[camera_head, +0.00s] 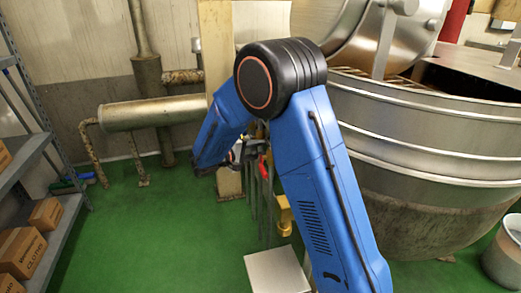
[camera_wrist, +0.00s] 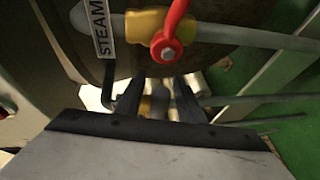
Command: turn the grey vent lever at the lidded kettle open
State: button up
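My gripper (camera_wrist: 158,98) shows its two dark fingers spread apart in the wrist view, with a gap between them. A small yellowish and grey fitting (camera_wrist: 159,98) shows in that gap; I cannot tell whether it is the grey vent lever or whether the fingers touch it. Above the fingers, a red lever (camera_wrist: 172,30) sits on a yellow valve body (camera_wrist: 134,23) beside a STEAM label (camera_wrist: 101,28). In the head view my gripper (camera_head: 238,152) is small and partly hidden by my blue arm, near a red handle (camera_head: 263,168). No grey vent lever is clearly identifiable.
A large steel kettle (camera_head: 410,135) fills the right of the head view. Pipes (camera_head: 152,113) run along the wall at left. A shelf with boxes (camera_head: 20,252) stands at the left edge. A pale box-like block (camera_head: 277,272) is low in front. Green floor (camera_head: 150,230) is clear at left.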

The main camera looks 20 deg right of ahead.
grip_shut()
jog(key=shift+f, duration=0.15)
jog(key=shift+w+f+m+t+h, duration=0.35)
jog(key=shift+f+m, duration=0.4)
jog(key=shift+m, duration=0.3)
jog(key=shift+w+f+m+t+h, duration=0.4)
jog(key=shift+f+m, duration=0.3)
jog(key=shift+m, duration=0.4)
jog(key=shift+w+f+m+t+h, duration=0.2)
jog(key=shift+f+m+h, duration=0.25)
jog(key=shift+f+m, duration=0.45)
jog(key=shift+r, duration=0.15)
grip_release()
